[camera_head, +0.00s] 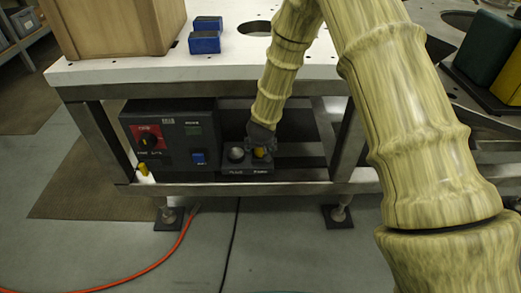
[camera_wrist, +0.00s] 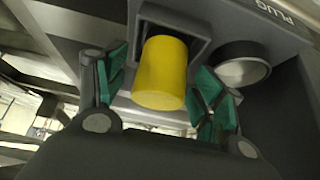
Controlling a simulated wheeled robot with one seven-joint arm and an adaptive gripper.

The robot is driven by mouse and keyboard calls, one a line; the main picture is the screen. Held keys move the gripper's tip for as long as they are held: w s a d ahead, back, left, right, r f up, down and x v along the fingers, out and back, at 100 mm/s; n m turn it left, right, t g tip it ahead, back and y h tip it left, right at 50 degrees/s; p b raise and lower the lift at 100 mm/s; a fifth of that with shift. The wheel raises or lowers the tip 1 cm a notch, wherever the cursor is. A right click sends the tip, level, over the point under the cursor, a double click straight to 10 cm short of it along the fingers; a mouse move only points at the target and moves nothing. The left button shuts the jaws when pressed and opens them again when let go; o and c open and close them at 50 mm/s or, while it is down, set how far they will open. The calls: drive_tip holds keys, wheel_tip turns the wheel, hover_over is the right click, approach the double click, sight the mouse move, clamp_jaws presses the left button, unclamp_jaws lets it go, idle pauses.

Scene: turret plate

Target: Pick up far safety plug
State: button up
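A yellow cylindrical safety plug (camera_wrist: 163,75) sits in a square-framed socket of a dark block, seen close in the wrist view. In the head view the plug (camera_head: 260,152) shows small under my gripper (camera_head: 262,138). In the wrist view the green-padded fingers of my gripper (camera_wrist: 160,92) stand on either side of the plug, open, with a gap visible on both sides. The plug's inner end is hidden in the socket. A smaller yellow piece (camera_head: 144,169) is at the lower left of the control box.
A round metal socket (camera_wrist: 243,65) is right beside the plug. The control box (camera_head: 172,137) with a red switch stands left of the dark block (camera_head: 246,169) on the bench's lower shelf. The bench top (camera_head: 110,70) and legs surround my arm. Blue blocks (camera_head: 204,43) lie above.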

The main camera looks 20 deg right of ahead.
drive_tip(key=c, duration=1.1)
drive_tip(key=shift+c, duration=0.2)
